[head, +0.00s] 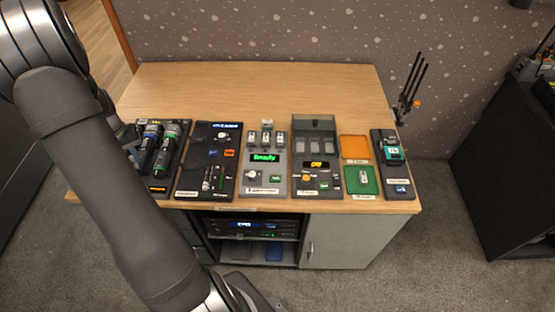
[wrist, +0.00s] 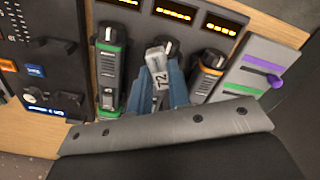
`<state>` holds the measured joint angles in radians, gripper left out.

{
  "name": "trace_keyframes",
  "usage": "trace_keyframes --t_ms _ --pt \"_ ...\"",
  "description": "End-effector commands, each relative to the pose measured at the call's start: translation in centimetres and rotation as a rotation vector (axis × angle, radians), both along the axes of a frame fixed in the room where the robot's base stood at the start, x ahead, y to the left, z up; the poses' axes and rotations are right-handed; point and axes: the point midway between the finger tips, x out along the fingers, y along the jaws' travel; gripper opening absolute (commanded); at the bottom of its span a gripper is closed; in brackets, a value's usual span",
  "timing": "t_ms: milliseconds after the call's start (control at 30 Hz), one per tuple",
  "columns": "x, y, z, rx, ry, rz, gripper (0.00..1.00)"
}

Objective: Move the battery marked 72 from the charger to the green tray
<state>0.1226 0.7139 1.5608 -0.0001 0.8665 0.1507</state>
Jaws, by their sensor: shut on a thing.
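My gripper (wrist: 160,68) is shut on a pale battery marked 72 (wrist: 158,72) in the wrist view. It holds the battery in front of the handheld microphones. In the head view my arm hides most of the gripper and the held battery. The green tray (head: 351,188) lies right of centre on the desk, with a small pale battery-like piece (head: 363,177) in it. A grey unit (head: 254,181) with a green lit display and several small pale pieces at its top looks like the charger. My gripper is far left of the tray.
An orange tray (head: 354,142) lies behind the green one. A dark unit with a raised clear lid (head: 314,123) stands left of the trays. A black panel (head: 193,183) with knobs lies beside the microphones (head: 164,150). Antennas (head: 408,95) rise at the right. The desk's back is clear.

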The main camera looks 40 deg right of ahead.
Motion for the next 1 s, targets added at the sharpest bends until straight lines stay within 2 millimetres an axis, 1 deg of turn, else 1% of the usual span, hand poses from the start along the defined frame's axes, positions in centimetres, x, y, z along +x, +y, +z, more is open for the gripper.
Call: trace_keyframes --t_ms 33,67,100,167,200,267,300,367,400,467,500,567,600,667,700,767,800,867,900,967,1000 --pt "-0.3 -2.4 0.2 0.0 -0.001 -0.088 0.0" --pt "-0.6 -3.7 0.3 0.0 -0.001 -0.141 0.0" --pt "-0.9 -5.4 0.4 0.0 -0.001 -0.213 0.0" --pt "-1.6 -7.9 0.5 0.0 -0.001 -0.321 0.0" --pt "-2.1 -9.6 0.6 0.0 -0.001 -0.394 0.0" --pt "-3.0 -12.0 0.8 0.0 -0.001 -0.501 0.0" --pt "-3.6 -13.6 0.9 0.0 0.0 -0.574 0.0" --pt "-4.7 -16.0 1.0 0.0 0.0 -0.682 0.0" --pt "-5.4 -17.6 1.1 0.0 0.0 -0.754 0.0" --pt "-6.6 -19.8 1.3 0.0 0.0 -0.861 0.0" --pt "-7.5 -21.3 1.4 0.0 0.0 -0.932 0.0" --pt "-8.9 -23.5 1.6 0.0 0.0 -1.041 0.0" --pt "-9.9 -24.9 1.7 0.0 0.0 -1.112 0.0" --pt "-11.5 -27.0 1.8 0.0 -0.001 -1.219 0.0" --pt "-12.6 -28.3 2.0 0.0 -0.001 -1.291 0.0" --pt "-14.3 -30.2 2.1 0.0 -0.001 -1.398 0.0" --pt "-15.5 -31.4 2.2 0.0 -0.001 -1.47 0.0" --pt "-17.4 -33.2 2.4 0.0 -0.001 -1.577 0.0" --pt "-18.7 -34.3 2.5 0.0 -0.001 -1.65 0.0" --pt "-20.8 -35.9 2.6 0.0 0.0 -1.757 0.0" --pt "-22.2 -36.9 2.7 0.0 0.0 -1.829 0.0"
